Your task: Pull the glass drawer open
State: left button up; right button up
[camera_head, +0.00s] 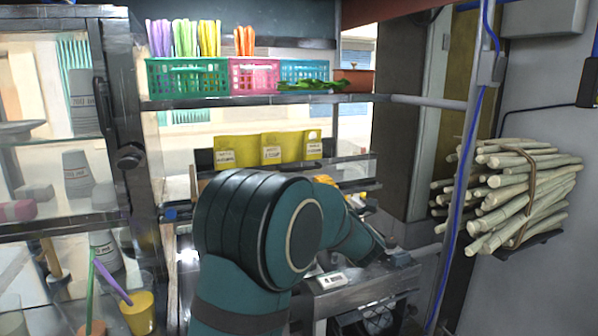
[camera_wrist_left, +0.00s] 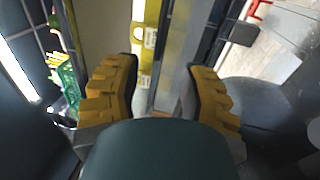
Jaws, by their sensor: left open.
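My left gripper (camera_wrist_left: 163,66) is open in the left wrist view, with its two yellow fingers apart. A pale metal edge (camera_wrist_left: 174,75) and a yellow labelled strip run through the gap between them; I cannot tell whether the fingers touch either. In the head view my left arm covers the middle, and only a small yellow-orange bit of the gripper (camera_head: 325,180) shows. I cannot clearly pick out the glass drawer or its handle; part of the counter is hidden behind my arm. My right gripper is not in view.
A yellow holder with labels (camera_head: 270,150) is behind my arm. Above it a shelf carries green (camera_head: 187,78), pink (camera_head: 254,77) and blue baskets. A glass-fronted case with stacked cups (camera_head: 77,172) is at left. Sugarcane stalks (camera_head: 520,190) hang at right, beside a post with a blue cable.

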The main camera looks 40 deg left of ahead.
aim_at(302, 170)
pick_arm(q)
jog(key=x, duration=1.3)
jog(key=shift+w, duration=0.15)
jog(key=shift+f, duration=0.1)
grip_shut()
